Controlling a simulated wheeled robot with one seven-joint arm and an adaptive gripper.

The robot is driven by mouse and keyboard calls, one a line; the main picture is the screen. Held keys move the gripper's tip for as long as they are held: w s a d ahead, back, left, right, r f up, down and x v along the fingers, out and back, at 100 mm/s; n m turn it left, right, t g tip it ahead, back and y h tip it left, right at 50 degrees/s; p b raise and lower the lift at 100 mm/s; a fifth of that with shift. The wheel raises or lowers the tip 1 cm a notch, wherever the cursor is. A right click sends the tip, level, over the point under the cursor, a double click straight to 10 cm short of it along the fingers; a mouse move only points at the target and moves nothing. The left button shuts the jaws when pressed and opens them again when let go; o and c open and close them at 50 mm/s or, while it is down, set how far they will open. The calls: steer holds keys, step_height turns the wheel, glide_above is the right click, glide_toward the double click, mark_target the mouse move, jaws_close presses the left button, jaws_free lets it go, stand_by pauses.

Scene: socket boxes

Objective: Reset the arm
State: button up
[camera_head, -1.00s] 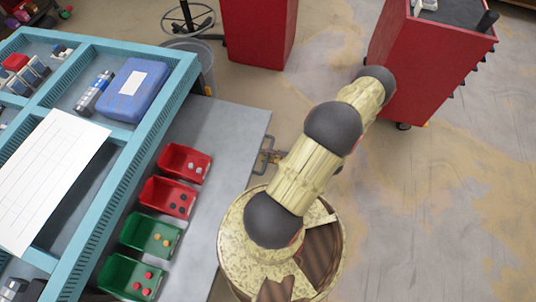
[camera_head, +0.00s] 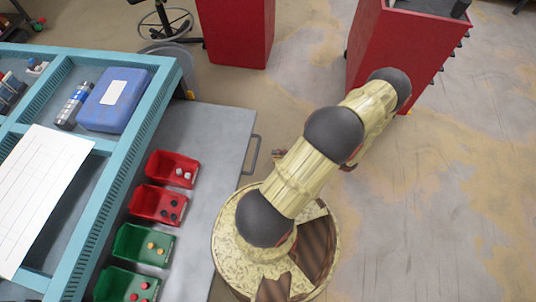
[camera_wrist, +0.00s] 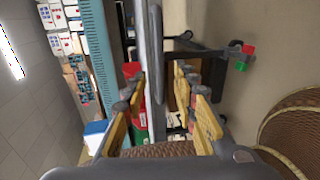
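My arm extends from my base toward the upper right in the head view, with its elbow bent over the floor beside the workbench (camera_head: 222,125). My gripper (camera_wrist: 160,115) shows in the wrist view with its two tan-padded fingers spread apart and nothing held between them. In the head view my gripper is mostly hidden behind the arm. The red and green boxes stand in a row on the grey bench top: two red boxes (camera_head: 150,203) and two green boxes (camera_head: 122,243), each with small round parts inside.
A blue shelf rack (camera_head: 165,105) stands on the bench, holding a blue case (camera_head: 113,100) and a paper sheet (camera_head: 35,190). A bench handle (camera_head: 252,155) sticks out near the arm. Red cabinets (camera_head: 235,35) (camera_head: 400,45) stand behind. Floor at the right is clear.

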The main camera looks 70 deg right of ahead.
steer(key=shift+v, duration=0.95)
